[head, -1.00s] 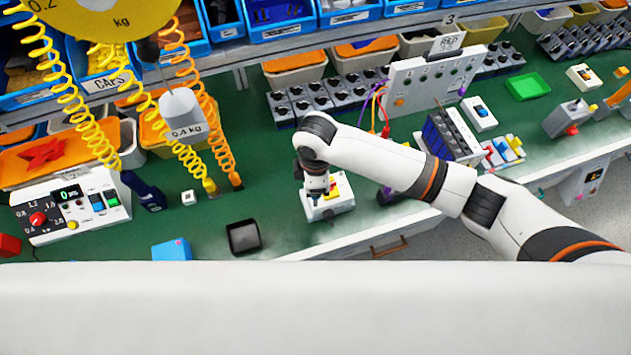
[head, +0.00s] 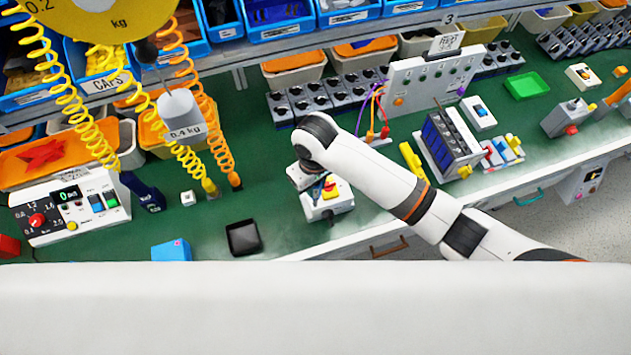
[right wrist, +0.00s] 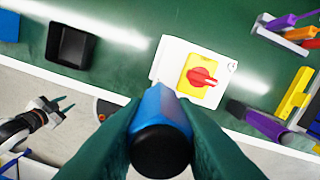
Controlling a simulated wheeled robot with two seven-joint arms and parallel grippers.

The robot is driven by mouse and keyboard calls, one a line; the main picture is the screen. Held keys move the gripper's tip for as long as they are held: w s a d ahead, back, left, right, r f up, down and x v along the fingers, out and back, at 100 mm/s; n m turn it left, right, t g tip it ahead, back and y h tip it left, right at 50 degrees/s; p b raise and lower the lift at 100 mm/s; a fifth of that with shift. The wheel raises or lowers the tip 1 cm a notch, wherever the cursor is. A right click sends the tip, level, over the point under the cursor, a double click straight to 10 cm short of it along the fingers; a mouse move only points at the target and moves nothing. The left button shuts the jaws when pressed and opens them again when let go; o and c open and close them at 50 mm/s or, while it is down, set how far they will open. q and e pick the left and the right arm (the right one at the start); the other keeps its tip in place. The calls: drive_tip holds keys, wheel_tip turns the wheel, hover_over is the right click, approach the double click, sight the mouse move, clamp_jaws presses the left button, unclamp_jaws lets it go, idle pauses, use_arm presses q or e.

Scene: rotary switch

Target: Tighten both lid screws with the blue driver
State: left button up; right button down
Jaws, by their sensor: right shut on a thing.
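The white switch box (head: 325,212) sits on the green bench, with a yellow plate (right wrist: 205,78) and a red knob (right wrist: 201,77) on top. In the right wrist view, a small round mark at its upper right corner may be a lid screw; I cannot make out a second. My right gripper (right wrist: 160,128) is shut on the blue driver (right wrist: 162,108), whose black end faces the camera. The driver's tip is hidden, so contact with the box cannot be told. My left gripper (right wrist: 67,104) shows open and empty in the right wrist view.
A black tray (head: 243,238) and a blue block (head: 171,250) lie left of the box. A purple-handled tool (right wrist: 258,122) and a yellow piece (head: 411,161) lie right of it. A panel with cables (head: 432,82) stands behind. Bench between tray and box is clear.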

drive_tip(key=m, duration=0.3)
drive_tip(key=shift+m, duration=0.4)
drive_tip(key=shift+s, duration=0.1)
drive_tip(key=m, duration=0.3)
drive_tip(key=shift+a+f+m, duration=0.1)
drive_tip(key=shift+m, duration=0.5)
drive_tip(key=shift+r, duration=3.1)
